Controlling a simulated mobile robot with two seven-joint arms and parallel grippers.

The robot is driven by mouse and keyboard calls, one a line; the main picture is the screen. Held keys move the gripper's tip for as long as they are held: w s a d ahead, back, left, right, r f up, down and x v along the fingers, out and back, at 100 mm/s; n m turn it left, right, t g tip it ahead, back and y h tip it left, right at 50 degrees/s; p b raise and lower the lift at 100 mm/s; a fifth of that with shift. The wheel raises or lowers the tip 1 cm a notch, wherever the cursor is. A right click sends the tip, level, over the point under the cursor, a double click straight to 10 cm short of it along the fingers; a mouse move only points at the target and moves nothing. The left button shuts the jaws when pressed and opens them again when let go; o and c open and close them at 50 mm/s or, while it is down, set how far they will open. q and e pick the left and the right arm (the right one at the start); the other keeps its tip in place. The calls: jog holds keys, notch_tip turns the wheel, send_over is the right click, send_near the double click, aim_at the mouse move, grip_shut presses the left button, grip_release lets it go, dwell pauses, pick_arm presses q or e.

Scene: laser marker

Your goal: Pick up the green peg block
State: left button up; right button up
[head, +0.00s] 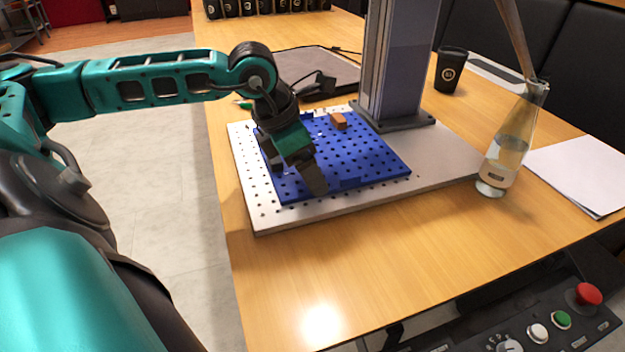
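A small green piece (244,104) shows at the far left corner of the blue pegboard (375,150), left of my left wrist. It looks like the green peg block, but is too small and partly covered to be sure. My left gripper (312,178) points down over the near left part of the blue pegboard, well in front of the green piece. Its fingers overlap in this view, so their opening and anything between them are hidden. An orange-brown block (338,121) lies at the back of the pegboard. My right gripper is not in view.
The pegboard lies on a pale perforated plate (262,213) on the wooden table (290,290). A grey column (398,60) stands behind. A glass bottle (510,140), black cup (450,70) and papers (582,172) are at the right. A button panel (520,325) is at lower right.

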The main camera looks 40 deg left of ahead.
pick_arm(q)
jog(key=shift+w+f, duration=0.1)
jog(key=shift+f, duration=0.25)
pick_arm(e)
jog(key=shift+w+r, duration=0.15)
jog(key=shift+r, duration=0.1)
pick_arm(q)
jog(key=c, duration=1.1)
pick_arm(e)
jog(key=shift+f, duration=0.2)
pick_arm(q)
jog(key=shift+r, duration=0.15)
